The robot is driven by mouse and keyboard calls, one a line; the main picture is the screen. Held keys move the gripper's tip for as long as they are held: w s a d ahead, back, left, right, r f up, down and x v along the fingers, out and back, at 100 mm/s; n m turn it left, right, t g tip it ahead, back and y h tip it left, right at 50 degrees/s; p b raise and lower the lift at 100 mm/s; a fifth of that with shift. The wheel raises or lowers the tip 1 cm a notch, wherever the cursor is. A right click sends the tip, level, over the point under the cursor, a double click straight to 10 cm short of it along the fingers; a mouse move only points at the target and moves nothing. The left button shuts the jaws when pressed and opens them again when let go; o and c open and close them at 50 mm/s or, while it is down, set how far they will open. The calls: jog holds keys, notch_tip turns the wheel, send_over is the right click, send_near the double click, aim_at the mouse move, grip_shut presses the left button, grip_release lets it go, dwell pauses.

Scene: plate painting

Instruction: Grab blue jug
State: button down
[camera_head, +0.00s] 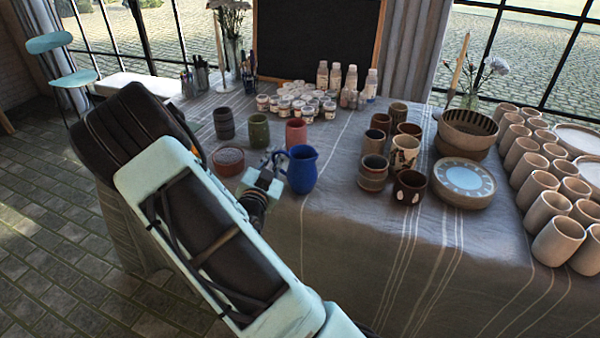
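The blue jug (302,170) stands upright near the front left edge of the cloth-covered table (330,215). Its handle is on its left side, towards my arm. My gripper (272,160) is just left of the jug, with its fingers at the handle. The fingers are small and partly merge with the handle in this view. I cannot tell whether they touch it or how far apart they are.
A low reddish-brown bowl (228,160) sits left of my gripper. A pink cup (296,132) and a green cup (259,130) stand behind it. Several decorated cups (373,172) stand to the right, with stacked plates (463,182) beyond. The table is clear in front of the jug.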

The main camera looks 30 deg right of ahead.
jog(key=shift+r, duration=0.2)
dwell(0.6)
jog(key=shift+r+p, duration=0.3)
jog(key=shift+r, duration=0.65)
jog(key=s+a+r+p, duration=0.3)
jog(key=s+r+p, duration=0.1)
jog(key=s+r, duration=0.5)
jog(key=shift+r, duration=0.2)
jog(key=p, duration=0.4)
jog(key=shift+s+a+r, duration=0.2)
jog(key=shift+s+r, duration=0.05)
jog(key=shift+s, duration=0.05)
jog(key=s+p, duration=0.1)
jog(key=p, duration=0.5)
jog(key=shift+s, duration=0.3)
jog(key=shift+s+a+r+p, duration=0.2)
jog(key=shift+s+p, duration=0.1)
jog(key=shift+s, duration=0.2)
jog(key=shift+s+a+r+p, duration=0.2)
jog(key=shift+s+p, duration=0.1)
jog(key=shift+s, duration=0.25)
